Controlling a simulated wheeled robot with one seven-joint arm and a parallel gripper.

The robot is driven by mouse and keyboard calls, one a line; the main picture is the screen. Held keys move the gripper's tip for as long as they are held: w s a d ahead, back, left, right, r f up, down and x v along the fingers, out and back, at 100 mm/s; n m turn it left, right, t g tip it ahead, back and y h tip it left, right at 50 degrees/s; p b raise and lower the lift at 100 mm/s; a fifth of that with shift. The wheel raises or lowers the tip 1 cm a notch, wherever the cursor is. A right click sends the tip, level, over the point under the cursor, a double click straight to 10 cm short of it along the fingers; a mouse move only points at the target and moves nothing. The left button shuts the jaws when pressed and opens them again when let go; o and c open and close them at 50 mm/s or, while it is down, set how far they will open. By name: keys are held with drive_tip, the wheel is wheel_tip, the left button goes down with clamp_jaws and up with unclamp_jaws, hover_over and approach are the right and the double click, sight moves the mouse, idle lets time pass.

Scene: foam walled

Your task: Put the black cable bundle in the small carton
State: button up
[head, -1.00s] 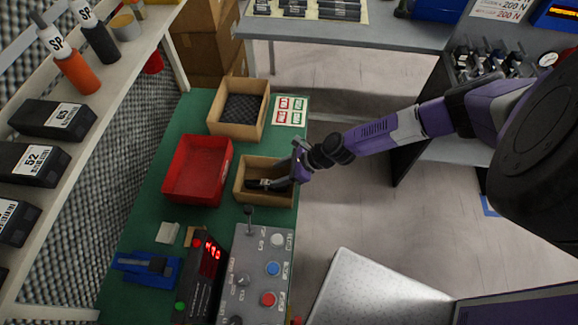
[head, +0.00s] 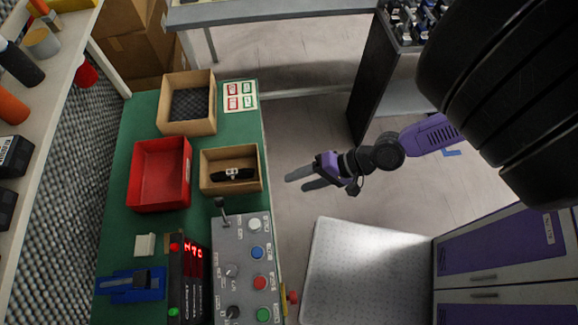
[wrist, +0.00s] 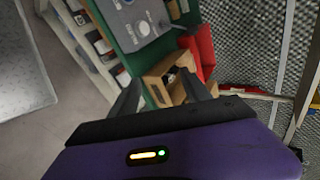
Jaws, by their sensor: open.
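The black cable bundle (head: 240,174) lies inside the small carton (head: 205,187) on the green bench, with a pale band around its middle. The small carton also shows in the wrist view (wrist: 155,88), partly hidden by my gripper. My gripper (head: 296,181) is open and empty. It is to the right of the carton, beyond the bench edge and over the floor, apart from the carton and the bundle.
A red bin (head: 134,185) stands left of the small carton. A larger carton with a dark foam lining (head: 164,127) is behind it. A grey control box (head: 238,255) with a lever stands in front. The floor right of the bench (head: 310,130) is clear.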

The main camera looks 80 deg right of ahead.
drive_tip(key=a+r+n+t+h, duration=0.1)
drive_tip(key=a+r+n+t, duration=0.1)
drive_tip(key=a+r+n, duration=0.5)
drive_tip(key=a+r+n+t+h, duration=0.1)
drive_tip(key=a+r+n+t, duration=0.2)
drive_tip(key=a+r+n, duration=0.4)
wheel_tip(320, 180, up, 8)
drive_tip(key=shift+w+a+r+n, duration=0.1)
drive_tip(key=shift+w+a+n, duration=0.15)
drive_tip(key=shift+n, duration=0.85)
